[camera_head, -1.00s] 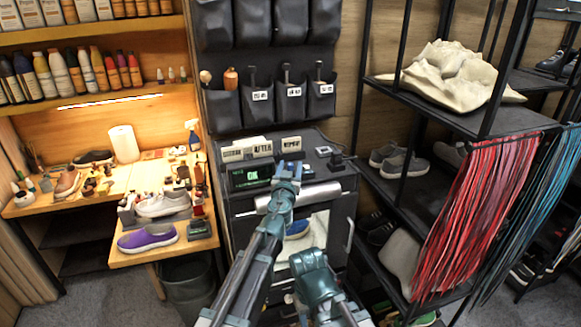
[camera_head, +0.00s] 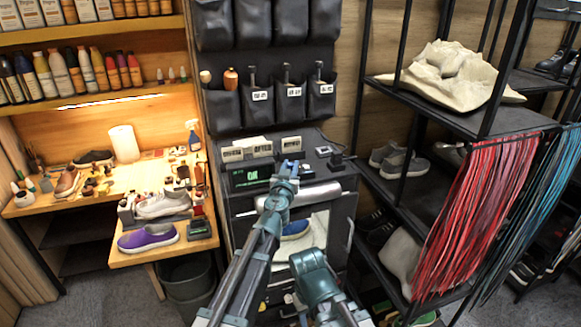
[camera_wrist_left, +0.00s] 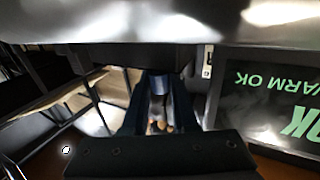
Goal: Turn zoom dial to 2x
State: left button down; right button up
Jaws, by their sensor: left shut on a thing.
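My left gripper (camera_head: 287,168) is in front of the upper front of the black cabinet (camera_head: 345,180), beside its dark screen (camera_head: 250,177) with green "OK" text. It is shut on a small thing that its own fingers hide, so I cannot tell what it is. In the left wrist view the dark fingers (camera_wrist_left: 158,112) point away from the camera, and the screen (camera_wrist_left: 275,100) shows upside down as "WARM OK". I cannot make out a zoom dial or its marks in either view.
Small label cards (camera_head: 262,149) stand on the cabinet top. A silver bar (camera_head: 318,193) crosses its front above a window with a blue shoe (camera_head: 295,229). A lit bench (camera_head: 95,215) with shoes is at left. A black rack (camera_head: 440,115) with hanging laces (camera_head: 490,215) is at right.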

pick_arm(q)
jog(key=shift+m+g+h, duration=0.5)
jog(key=shift+m+h, duration=0.7)
jog(key=shift+h, duration=0.6)
jog(key=c, duration=0.7)
grip_release()
jog(key=shift+n+y, duration=0.3)
jog(key=shift+y, duration=0.1)
